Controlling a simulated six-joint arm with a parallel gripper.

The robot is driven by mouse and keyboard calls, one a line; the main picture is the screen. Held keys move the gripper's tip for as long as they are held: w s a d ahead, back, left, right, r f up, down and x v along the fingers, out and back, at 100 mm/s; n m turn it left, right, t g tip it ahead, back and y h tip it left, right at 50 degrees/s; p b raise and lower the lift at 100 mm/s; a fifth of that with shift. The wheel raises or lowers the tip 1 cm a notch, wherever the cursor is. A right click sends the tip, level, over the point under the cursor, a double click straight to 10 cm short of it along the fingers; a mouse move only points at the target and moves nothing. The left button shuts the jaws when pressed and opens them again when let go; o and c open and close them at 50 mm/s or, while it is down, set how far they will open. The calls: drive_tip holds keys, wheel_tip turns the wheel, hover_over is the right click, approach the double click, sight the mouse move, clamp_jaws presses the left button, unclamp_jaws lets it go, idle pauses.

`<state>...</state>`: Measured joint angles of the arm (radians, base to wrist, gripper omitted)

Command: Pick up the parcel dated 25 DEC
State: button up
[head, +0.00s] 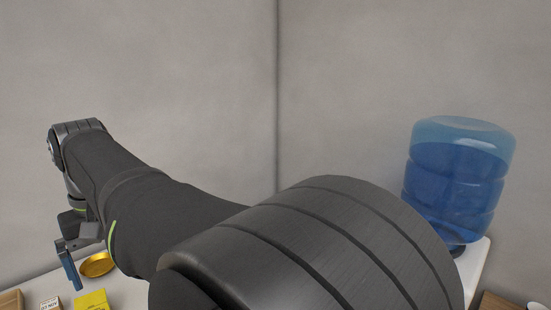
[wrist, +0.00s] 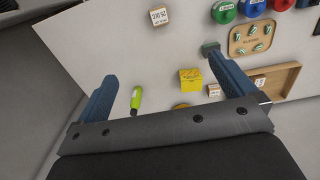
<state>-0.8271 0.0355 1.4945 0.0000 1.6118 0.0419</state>
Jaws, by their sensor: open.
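A small brown box with a white label (wrist: 159,18) stands apart near the counter's far edge in the wrist view. Its print looks upside down and may read 25 DEC, but is too small to be sure. A second small labelled box (wrist: 214,90) is beside the right finger, and a third (wrist: 260,82) is in a wooden tray; I cannot read their dates. One labelled box also shows at the bottom of the head view (head: 50,304). My gripper (wrist: 162,66) is open and empty above the counter, its fingers wide apart; it also shows in the head view (head: 70,264).
A yellow box (wrist: 190,79), a gold dish (head: 97,264) and a green marker-like object (wrist: 136,97) are near my gripper. A blue water jug (head: 457,175) stands far right.

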drive_tip(key=c, duration=0.6)
drive_tip(key=shift+c, duration=0.2)
wheel_tip(320, 180, down, 27)
drive_tip(key=shift+a+f, duration=0.1)
drive_tip(key=shift+f, duration=0.05)
drive_tip(key=shift+w+f, duration=0.15)
drive_tip(key=shift+f, duration=2.55)
